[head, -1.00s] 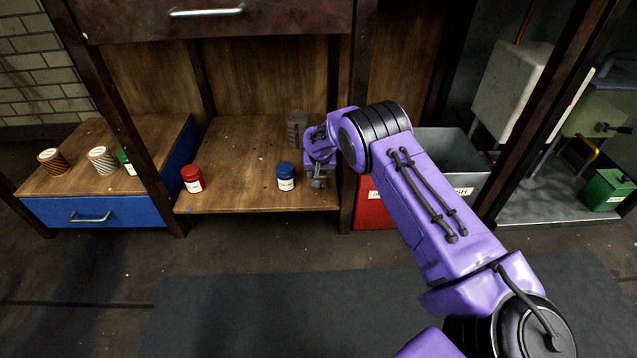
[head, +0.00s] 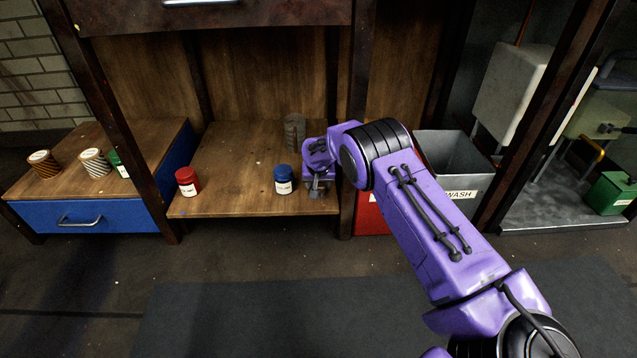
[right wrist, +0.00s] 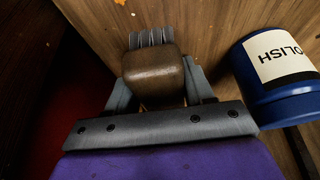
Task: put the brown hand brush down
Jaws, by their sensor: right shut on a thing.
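My right gripper (head: 318,187) is over the front right of the low wooden shelf, just right of the blue jar. In the right wrist view it is shut on the brown hand brush (right wrist: 154,77), a rounded brown block between the two grey fingers. The brush is hardly visible in the head view, hidden by the gripper. I cannot tell whether it touches the shelf board (head: 235,190). My left gripper is not in view.
A blue polish jar (head: 283,181) stands close beside my right gripper. A red jar (head: 188,182) stands at the shelf's left, and a grey ribbed cup (head: 294,130) behind. A grey bin (head: 455,165) is right of the post. The shelf's middle is clear.

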